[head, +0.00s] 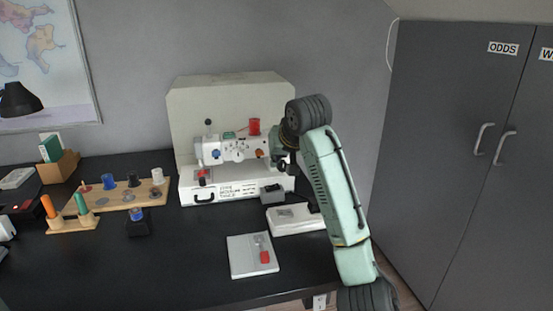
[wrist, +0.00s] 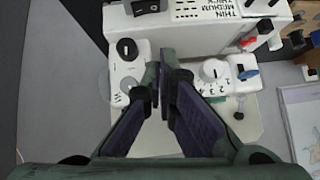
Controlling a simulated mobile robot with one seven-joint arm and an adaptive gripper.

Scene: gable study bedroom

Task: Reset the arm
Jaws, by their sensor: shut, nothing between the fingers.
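My mint-green arm (head: 332,190) rises from the lower right of the head view and bends at a dark joint. Its end points toward the white sewing machine (head: 218,151) on the black desk. My gripper (wrist: 164,75) is shut and empty in the wrist view, its two dark fingers together. They are over or in front of the machine's white body (wrist: 190,25), between a black knob (wrist: 127,48) and a white numbered dial (wrist: 214,71). I cannot tell whether the fingertips touch it. In the head view the fingers are hard to make out.
A pale backboard (head: 230,93) stands behind the machine. A wooden peg board (head: 125,195) with spools lies left. A white tray-like pad (head: 243,262) with a red item lies in front, and a white box (head: 298,221) sits beside my arm. Grey cupboards (head: 455,120) stand at right.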

